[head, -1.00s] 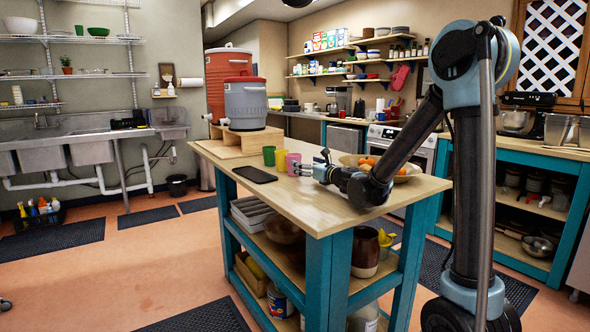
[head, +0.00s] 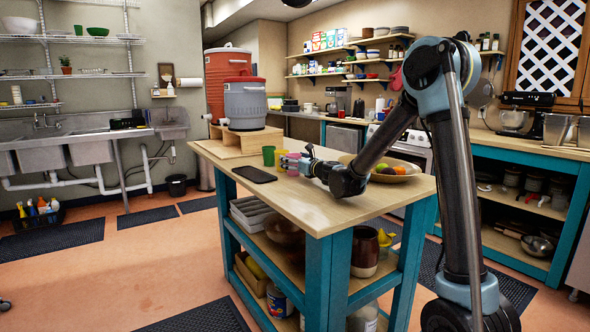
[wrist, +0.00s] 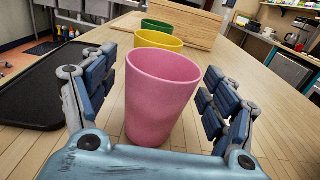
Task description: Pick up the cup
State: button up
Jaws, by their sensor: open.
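A pink cup (wrist: 160,98) stands upright on the wooden tabletop, close in front of the palm in the wrist view. My gripper (wrist: 159,72) is open, with its blue-grey fingers to the left and right of the cup. Small gaps show between the fingers and the cup. In the head view my gripper (head: 297,161) is low over the island top and hides most of the pink cup. A yellow cup (wrist: 158,39) and a green cup (wrist: 157,25) stand in a row behind the pink one.
A black flat tray or slab (wrist: 50,98) lies left of the cups. A fruit bowl (head: 405,174) sits right of my arm on the island (head: 315,208). A drink dispenser (head: 245,104) stands on a wooden stand at the far end. The front of the tabletop is clear.

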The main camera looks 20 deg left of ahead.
jog(key=c, duration=1.2)
jog(key=shift+r, duration=0.1)
